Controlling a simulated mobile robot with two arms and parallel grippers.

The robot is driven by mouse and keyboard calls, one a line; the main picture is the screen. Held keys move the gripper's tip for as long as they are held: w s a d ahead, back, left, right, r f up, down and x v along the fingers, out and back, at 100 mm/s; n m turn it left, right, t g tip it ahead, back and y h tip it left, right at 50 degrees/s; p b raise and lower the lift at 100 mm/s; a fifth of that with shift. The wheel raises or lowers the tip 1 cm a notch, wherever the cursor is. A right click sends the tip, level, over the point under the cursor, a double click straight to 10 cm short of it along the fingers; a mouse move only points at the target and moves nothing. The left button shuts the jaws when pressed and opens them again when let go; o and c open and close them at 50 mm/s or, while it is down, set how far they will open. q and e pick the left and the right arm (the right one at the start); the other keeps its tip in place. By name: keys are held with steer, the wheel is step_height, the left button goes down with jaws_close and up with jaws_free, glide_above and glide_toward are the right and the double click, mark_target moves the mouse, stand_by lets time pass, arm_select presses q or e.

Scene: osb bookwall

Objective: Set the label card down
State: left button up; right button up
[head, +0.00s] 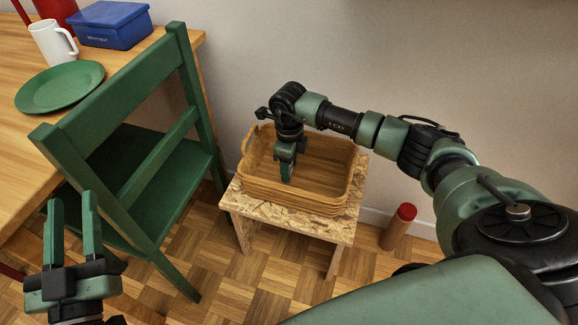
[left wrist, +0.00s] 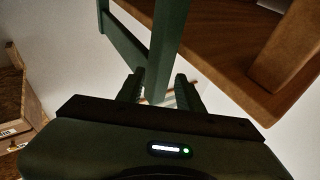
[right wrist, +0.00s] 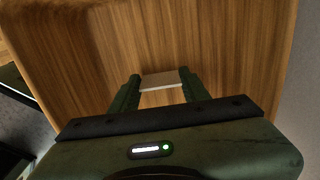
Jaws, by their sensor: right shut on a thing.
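The label card (right wrist: 162,80) is a small pale rectangle between the fingertips of my right gripper (right wrist: 160,84) in the right wrist view. My right gripper (head: 287,176) is shut on it and points down inside the wooden basket (head: 310,198) in the head view. There the card is hidden or too small to make out. The basket's wood-grain inside fills most of the right wrist view; I cannot tell whether the card touches it. My left gripper (head: 73,200) is open and empty at the lower left, in front of the green chair.
The basket stands on a small chipboard stool (head: 240,205). A green chair (head: 150,150) stands left of it, by a wooden table (head: 20,120) with a green plate (head: 60,86), white mug (head: 53,42) and blue box (head: 108,24). A red-topped cylinder (head: 398,228) stands right of the stool.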

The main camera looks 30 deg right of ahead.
steer(key=shift+f, duration=0.1)
steer(key=o, duration=1.3)
